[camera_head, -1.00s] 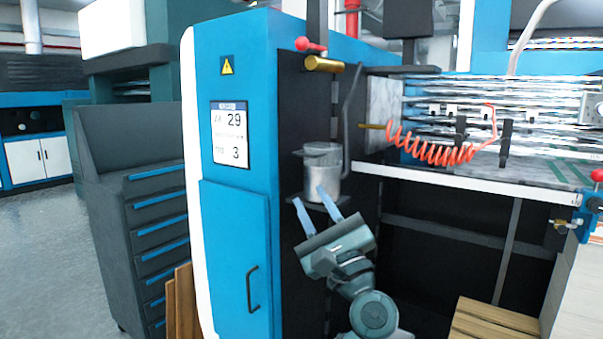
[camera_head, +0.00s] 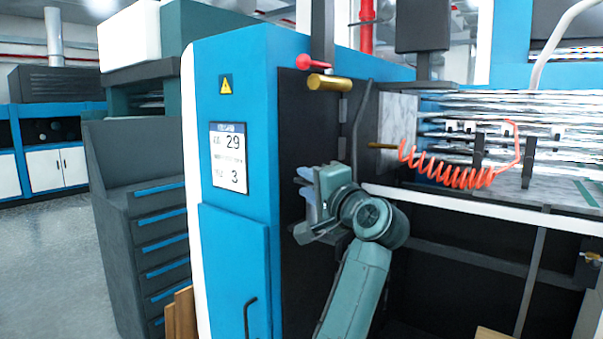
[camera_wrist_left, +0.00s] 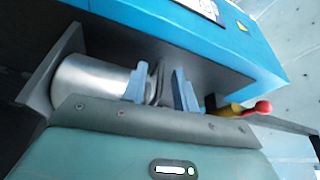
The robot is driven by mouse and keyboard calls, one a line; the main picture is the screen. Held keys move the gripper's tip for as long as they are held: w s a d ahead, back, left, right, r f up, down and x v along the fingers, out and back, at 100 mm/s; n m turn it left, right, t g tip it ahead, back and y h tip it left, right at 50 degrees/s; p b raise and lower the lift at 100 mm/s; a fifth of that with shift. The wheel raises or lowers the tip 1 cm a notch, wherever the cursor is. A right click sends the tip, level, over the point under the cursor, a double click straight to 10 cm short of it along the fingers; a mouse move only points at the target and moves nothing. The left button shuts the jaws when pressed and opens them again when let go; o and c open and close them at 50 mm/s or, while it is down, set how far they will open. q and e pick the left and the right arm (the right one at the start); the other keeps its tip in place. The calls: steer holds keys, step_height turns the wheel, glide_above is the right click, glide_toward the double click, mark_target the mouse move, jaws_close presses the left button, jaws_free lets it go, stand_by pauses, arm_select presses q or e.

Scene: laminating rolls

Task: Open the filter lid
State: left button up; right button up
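The filter is a silver metal canister (camera_wrist_left: 90,80) on a small dark bracket (camera_wrist_left: 40,82) against the machine's black side panel. In the head view my left gripper and wrist hide it. In the left wrist view it lies sideways, its top end pointing right. My left gripper (camera_head: 304,190) is at the canister's upper part. In the left wrist view its two blue fingers (camera_wrist_left: 161,88) stand apart, one overlapping the canister near its top, the other beyond it. A thin rim, perhaps the lid, shows between them; contact cannot be told. My right gripper is out of view.
A brass cylinder (camera_head: 330,83) with a red knob (camera_head: 314,64) sticks out above the gripper. A coiled orange hose (camera_head: 455,172) hangs to the right. The blue cabinet (camera_head: 235,240) is close on the left, with a dark drawer unit (camera_head: 150,230) beyond it.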

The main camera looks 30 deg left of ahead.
arm_select(q)
steer(key=shift+p+x, duration=0.3)
steer(key=shift+x, duration=1.2)
jaws_close()
steer(key=shift+r, duration=0.1)
